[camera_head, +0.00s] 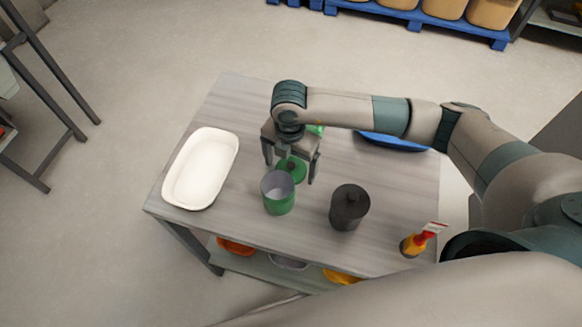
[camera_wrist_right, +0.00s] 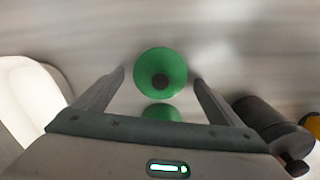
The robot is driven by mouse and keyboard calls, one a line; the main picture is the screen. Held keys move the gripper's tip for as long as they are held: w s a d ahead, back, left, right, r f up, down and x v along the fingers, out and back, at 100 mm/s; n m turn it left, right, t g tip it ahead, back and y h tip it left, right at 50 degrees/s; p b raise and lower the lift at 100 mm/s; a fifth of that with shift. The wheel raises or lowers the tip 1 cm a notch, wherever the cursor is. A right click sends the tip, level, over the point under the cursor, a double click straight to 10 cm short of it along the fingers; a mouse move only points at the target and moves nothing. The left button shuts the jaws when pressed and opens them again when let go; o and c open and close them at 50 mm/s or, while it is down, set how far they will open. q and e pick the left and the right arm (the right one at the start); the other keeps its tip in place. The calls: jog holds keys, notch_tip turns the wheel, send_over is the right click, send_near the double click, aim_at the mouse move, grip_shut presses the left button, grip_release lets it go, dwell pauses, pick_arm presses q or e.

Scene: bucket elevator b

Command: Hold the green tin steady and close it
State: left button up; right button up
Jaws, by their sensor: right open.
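The green tin (camera_head: 279,201) stands upright and open-topped on the table, its grey inside showing. A round green lid (camera_head: 293,169) with a dark knob is just behind it; in the right wrist view the lid (camera_wrist_right: 160,62) lies between the finger lines. My right gripper (camera_head: 290,172) is open and points down over the lid, just behind the tin, its fingers apart from the lid. I cannot tell its exact height. A second green shape (camera_wrist_right: 160,112) is partly hidden by the gripper body in the wrist view. My left gripper is not in view.
A white tray (camera_head: 168,190) is at the left of the grey table (camera_head: 240,100).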

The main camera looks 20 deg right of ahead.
aim_at(290, 166)
jog(key=c, duration=1.1)
jog(key=shift+r, duration=0.15)
jog(key=shift+r+b, duration=0.4)
jog(key=shift+r, duration=0.25)
notch_tip(290, 166, up, 8)
jog(key=shift+f+b, duration=0.25)
jog(key=shift+b, duration=1)
jog(key=shift+r, duration=0.5)
